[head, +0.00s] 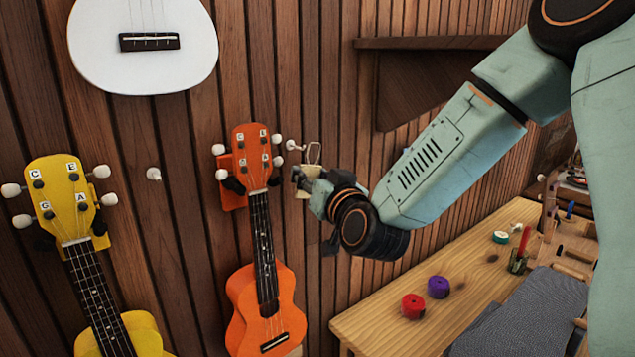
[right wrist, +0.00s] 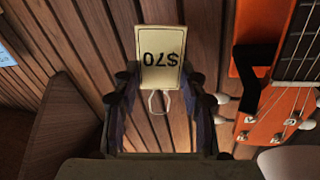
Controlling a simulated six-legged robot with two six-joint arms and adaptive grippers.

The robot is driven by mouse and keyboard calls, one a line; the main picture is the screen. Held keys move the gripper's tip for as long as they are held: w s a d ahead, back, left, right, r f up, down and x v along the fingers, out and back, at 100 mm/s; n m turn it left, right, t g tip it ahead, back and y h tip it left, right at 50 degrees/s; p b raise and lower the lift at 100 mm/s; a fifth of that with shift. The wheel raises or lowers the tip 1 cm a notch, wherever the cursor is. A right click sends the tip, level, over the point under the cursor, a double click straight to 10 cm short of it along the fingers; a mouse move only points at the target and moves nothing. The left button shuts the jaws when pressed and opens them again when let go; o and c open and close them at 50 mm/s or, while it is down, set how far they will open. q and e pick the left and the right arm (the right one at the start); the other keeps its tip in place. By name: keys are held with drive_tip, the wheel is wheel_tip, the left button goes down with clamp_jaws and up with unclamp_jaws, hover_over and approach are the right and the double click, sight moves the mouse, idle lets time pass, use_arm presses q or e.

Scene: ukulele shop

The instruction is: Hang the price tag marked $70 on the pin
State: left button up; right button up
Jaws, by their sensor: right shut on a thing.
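My right gripper (head: 306,180) is shut on the cream price tag (head: 303,190), near the wall just right of the orange ukulele's head. In the right wrist view the tag (right wrist: 160,58) reads $70 upside down, between the fingers (right wrist: 159,84). Its pale string loop (head: 313,152) stands above the gripper and also shows in the right wrist view (right wrist: 158,102). A white pin (head: 292,145) on the wall is just left of the loop; they look apart. Another white pin (head: 153,174) sits between the yellow and orange ukuleles. My left gripper is not in view.
An orange ukulele (head: 264,300), a yellow ukulele (head: 90,290) and a white ukulele (head: 143,65) hang on the plank wall. A wooden shelf (head: 430,43) is at the upper right. A wooden bench (head: 375,325) below holds red (head: 413,306) and purple (head: 438,287) rolls.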

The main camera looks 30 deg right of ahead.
drive_tip(key=shift+w+a+f, duration=0.1)
drive_tip(key=shift+w+a, duration=0.05)
drive_tip(key=shift+w, duration=0.35)
drive_tip(key=shift+w+a+f, duration=0.1)
drive_tip(key=shift+w+a, duration=0.05)
drive_tip(key=shift+w, duration=0.35)
drive_tip(key=w+b, duration=0.1)
drive_tip(key=w+f+b, duration=0.1)
drive_tip(key=shift+w+a, duration=0.1)
drive_tip(key=shift+w, duration=0.25)
drive_tip(key=o, duration=0.9)
drive_tip(key=shift+s+r, duration=0.15)
drive_tip(key=shift+s, duration=0.2)
drive_tip(key=shift+c, duration=0.2)
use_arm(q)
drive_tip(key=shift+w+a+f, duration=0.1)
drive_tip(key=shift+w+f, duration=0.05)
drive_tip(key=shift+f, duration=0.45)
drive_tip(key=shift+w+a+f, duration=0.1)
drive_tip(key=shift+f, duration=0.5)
use_arm(e)
drive_tip(key=s+a, duration=0.1)
drive_tip(key=s, duration=0.5)
drive_tip(key=shift+s+a, duration=0.2)
drive_tip(key=shift+s, duration=0.2)
